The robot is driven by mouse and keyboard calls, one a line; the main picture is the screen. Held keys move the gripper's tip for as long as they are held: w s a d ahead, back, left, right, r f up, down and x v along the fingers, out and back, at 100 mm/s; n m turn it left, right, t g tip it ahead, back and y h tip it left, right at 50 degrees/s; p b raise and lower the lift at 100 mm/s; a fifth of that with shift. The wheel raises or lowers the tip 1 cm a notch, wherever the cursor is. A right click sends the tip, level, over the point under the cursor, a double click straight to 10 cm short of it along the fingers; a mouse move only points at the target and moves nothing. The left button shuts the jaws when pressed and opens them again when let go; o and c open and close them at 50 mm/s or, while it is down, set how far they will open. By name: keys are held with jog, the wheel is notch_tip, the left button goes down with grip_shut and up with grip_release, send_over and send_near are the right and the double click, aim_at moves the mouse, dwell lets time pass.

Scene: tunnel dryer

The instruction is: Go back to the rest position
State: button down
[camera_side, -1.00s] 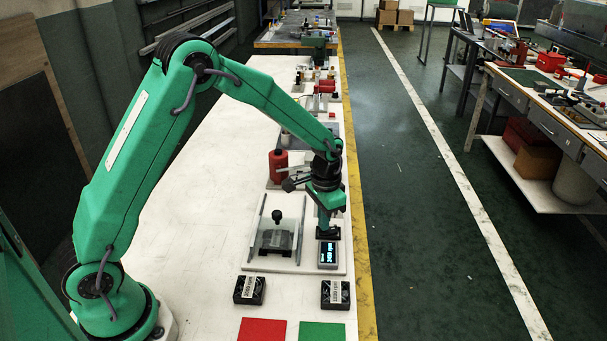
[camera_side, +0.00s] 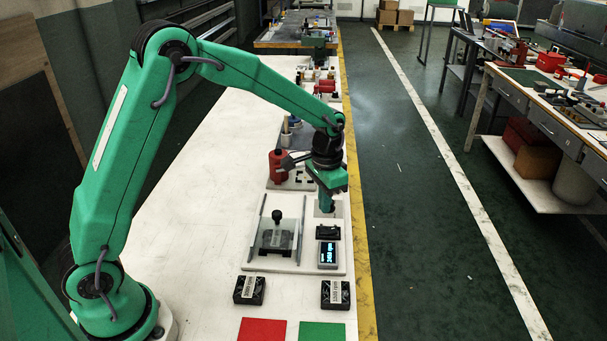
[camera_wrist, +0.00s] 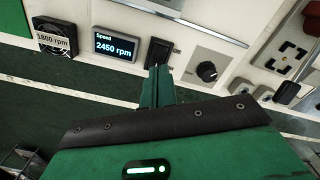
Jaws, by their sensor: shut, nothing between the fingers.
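My gripper (camera_side: 327,208) is shut and empty. It hangs above the right side of the white panel, beyond the black rocker switch (camera_side: 328,232). In the wrist view my gripper (camera_wrist: 158,72) shows as closed green fingers, their tips appearing just below the rocker switch (camera_wrist: 158,51). The speed display (camera_wrist: 116,45) reads 2450 rpm; it also shows in the side view (camera_side: 328,255). A dark knob (camera_wrist: 207,72) sits on a grey plate to the right of the switch.
A clear-sided fixture with a black knob (camera_side: 277,235) stands left of the display. Two black fans (camera_side: 249,290) (camera_side: 335,294) with labels lie in front, near red (camera_side: 262,330) and green (camera_side: 322,331) squares. A red bottle (camera_side: 277,166) stands behind. The white table's left part is clear.

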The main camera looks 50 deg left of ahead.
jog(key=shift+r, duration=0.5)
jog(key=s+a+r+n+t, duration=0.1)
jog(key=s+a+r+t, duration=0.15)
jog(key=s+r, duration=0.9)
jog(key=s+r+n+t, duration=0.2)
jog(key=s+r+t, duration=0.1)
jog(key=s, duration=1)
jog(key=shift+s+a+r, duration=0.15)
jog(key=shift+s+r, duration=0.05)
jog(key=shift+s, duration=0.05)
